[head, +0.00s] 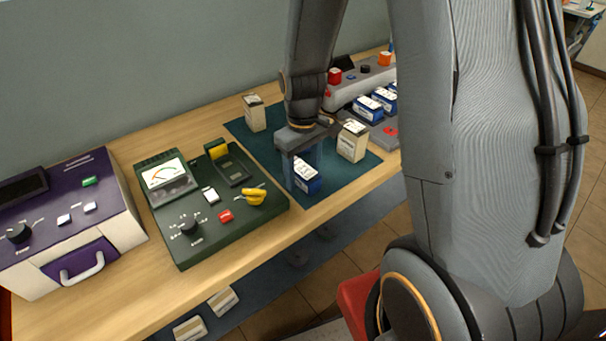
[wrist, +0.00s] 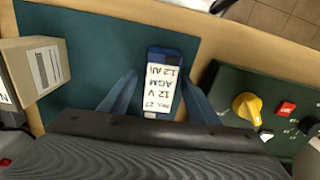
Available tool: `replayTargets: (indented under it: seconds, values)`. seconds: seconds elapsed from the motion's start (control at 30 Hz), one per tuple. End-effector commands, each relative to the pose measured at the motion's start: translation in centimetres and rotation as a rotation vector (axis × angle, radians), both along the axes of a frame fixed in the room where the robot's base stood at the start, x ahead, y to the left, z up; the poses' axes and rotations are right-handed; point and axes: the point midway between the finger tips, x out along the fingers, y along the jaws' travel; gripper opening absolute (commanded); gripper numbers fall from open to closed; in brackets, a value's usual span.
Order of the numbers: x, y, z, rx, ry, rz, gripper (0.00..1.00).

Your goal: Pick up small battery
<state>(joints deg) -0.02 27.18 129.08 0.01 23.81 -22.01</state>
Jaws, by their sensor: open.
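A small blue battery with a white label (head: 306,174) stands on the dark green mat (head: 262,143) near the front of the bench. In the wrist view the battery (wrist: 162,84), its label reading "12 V AGM", lies between the two fingers. My gripper (head: 306,163) is open around it, one blue finger on each side. In the wrist view my gripper (wrist: 160,95) shows gaps between the fingers and the battery. Part of the battery is hidden behind a finger in the head view.
A beige battery (head: 351,142) stands close to the right of my gripper, another beige one (head: 254,113) at the back left of the mat. A green tester (head: 205,200) with a yellow knob is to the left, beside a purple unit (head: 75,215). A grey rack holds blue batteries (head: 368,107).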

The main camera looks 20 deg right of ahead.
Motion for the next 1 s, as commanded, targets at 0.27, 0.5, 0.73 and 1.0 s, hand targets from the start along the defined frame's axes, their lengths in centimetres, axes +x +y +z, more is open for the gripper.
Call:
replayTargets:
  seconds: [0.27, 0.5, 0.73, 1.0]
  values:
    - [0.04, 0.0, -0.08, -0.001, -0.001, 0.0, 0.5]
    - [0.04, -0.01, -0.07, 0.0, -0.001, 0.0, 0.1]
    - [0.08, 0.0, -0.02, 0.0, -0.002, 0.0, 0.0]
    - [0.15, 0.0, 0.52, 0.001, -0.004, 0.0, 0.0]
